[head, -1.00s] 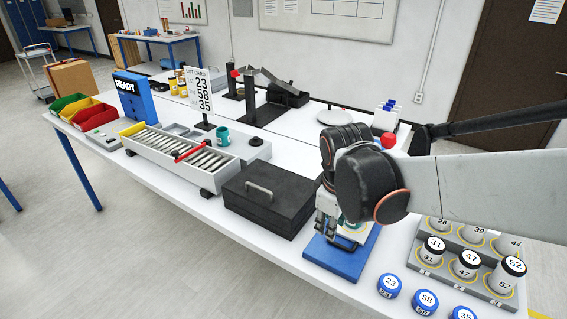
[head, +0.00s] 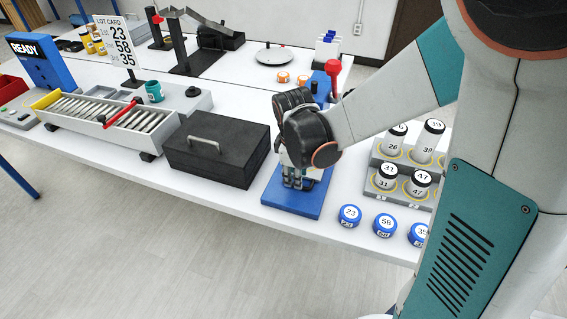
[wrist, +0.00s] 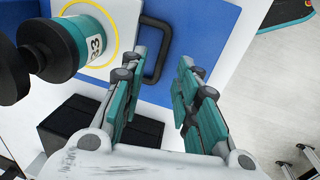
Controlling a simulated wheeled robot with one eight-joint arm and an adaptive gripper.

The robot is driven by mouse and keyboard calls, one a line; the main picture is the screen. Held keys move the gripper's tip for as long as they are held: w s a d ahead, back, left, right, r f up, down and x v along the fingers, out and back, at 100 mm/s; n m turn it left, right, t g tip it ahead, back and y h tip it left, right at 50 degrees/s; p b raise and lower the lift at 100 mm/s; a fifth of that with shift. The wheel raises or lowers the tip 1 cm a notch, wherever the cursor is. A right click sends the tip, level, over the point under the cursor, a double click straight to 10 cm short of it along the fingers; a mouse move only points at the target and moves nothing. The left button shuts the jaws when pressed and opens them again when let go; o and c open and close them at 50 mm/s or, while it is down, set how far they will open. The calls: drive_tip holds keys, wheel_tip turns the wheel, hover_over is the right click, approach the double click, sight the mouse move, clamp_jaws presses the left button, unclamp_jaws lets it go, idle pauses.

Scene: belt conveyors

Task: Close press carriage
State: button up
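The press has a blue base plate (head: 285,200) at the table's front edge, and a red-knobbed lever (head: 333,68) rises behind my gripper. In the wrist view, the white press carriage (wrist: 122,20) has a yellow ring and a black loop handle (wrist: 162,60). A dark teal cylinder (wrist: 85,45) with a partly legible number label stands on the ring. My gripper (wrist: 163,62) is open, its two fingers apart, with the handle's near side at the gap between the fingertips. Contact cannot be told. In the head view my gripper (head: 295,180) hides most of the carriage.
A black box with a handle (head: 218,150) stands close left of the press. Blue numbered caps (head: 384,225) lie along the front edge to the right. A grey rack (head: 428,160) of numbered canisters stands behind them. A roller tray (head: 100,112) is farther left.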

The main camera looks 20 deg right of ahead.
drive_tip(key=shift+w+d+f+b, duration=0.1)
drive_tip(key=shift+w+f+b, duration=0.1)
drive_tip(key=shift+f, duration=0.65)
drive_tip(key=shift+w+d+f+b, duration=0.1)
drive_tip(key=shift+f+b, duration=0.1)
drive_tip(key=shift+f, duration=0.65)
drive_tip(key=shift+s, duration=0.1)
clamp_jaws()
